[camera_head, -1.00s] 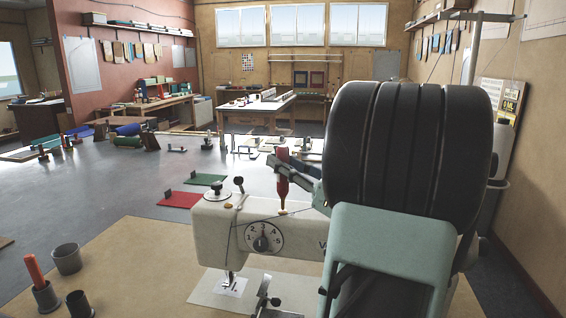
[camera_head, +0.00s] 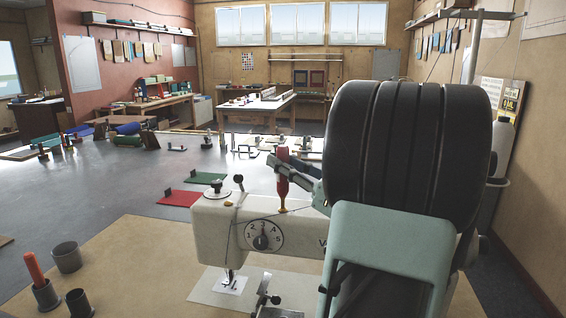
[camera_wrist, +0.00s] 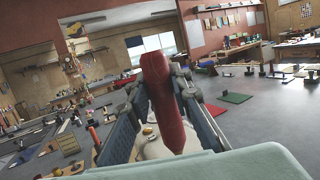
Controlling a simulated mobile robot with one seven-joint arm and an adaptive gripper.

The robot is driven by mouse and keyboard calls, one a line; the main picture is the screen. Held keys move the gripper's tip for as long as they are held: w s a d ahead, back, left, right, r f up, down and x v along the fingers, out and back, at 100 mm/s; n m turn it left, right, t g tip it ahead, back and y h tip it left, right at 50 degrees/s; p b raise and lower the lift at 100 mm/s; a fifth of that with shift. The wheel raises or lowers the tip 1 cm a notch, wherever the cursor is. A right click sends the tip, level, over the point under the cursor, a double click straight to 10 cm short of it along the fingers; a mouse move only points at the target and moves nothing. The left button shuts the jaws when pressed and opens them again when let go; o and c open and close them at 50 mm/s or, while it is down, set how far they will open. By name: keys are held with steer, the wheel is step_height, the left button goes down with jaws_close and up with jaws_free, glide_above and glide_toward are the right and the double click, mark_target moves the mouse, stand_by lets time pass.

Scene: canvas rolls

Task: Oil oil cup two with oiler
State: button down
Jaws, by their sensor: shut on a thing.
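The red oiler (camera_head: 282,178) stands upright, nozzle down, over the top of the white sewing machine arm (camera_head: 210,216). My gripper (camera_head: 290,170) is shut on its body; the wrist view also shows the oiler (camera_wrist: 162,100) between the two fingers. The nozzle end is at or just above a small brass oil cup (camera_head: 283,211); I cannot tell whether they touch. Another small brass oil cup (camera_head: 229,206) sits further left on the machine top. No number on either cup is readable. My arm hides the machine's right part.
Grey cups, one (camera_head: 67,257) empty and one holding an orange stick (camera_head: 36,270), stand on the tan table (camera_head: 120,255). Red (camera_head: 180,199) and green mats (camera_head: 206,181) lie beyond.

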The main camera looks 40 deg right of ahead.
mark_target(283, 146)
steer(key=shift+r+p, duration=2.75)
steer(key=shift+r, duration=0.75)
steer(key=shift+s+f, duration=0.1)
